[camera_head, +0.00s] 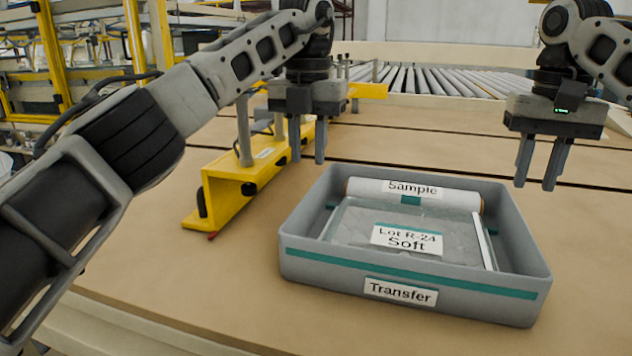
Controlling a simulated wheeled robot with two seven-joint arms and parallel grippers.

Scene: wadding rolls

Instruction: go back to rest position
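My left gripper (307,158) hangs above the table at the upper middle, in front of part of the yellow fixture and beyond the tray's back left corner. Its fingers point down, apart, with nothing between them. My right gripper (538,184) hangs above the table at the right, near the tray's back right corner. Its fingers also point down, apart and empty. The grey tray (452,291) labelled "Transfer" stands on the table. In it are a white roll (458,195) labelled "Sample" and a flat grey pack (352,222) labelled "Lot R-24 Soft".
The yellow fixture (222,192) with grey posts stands left of the tray. A roller conveyor (440,80) runs behind the table. The tabletop (210,285) is bare in front of the fixture and left of the tray. Yellow frames stand at the back left.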

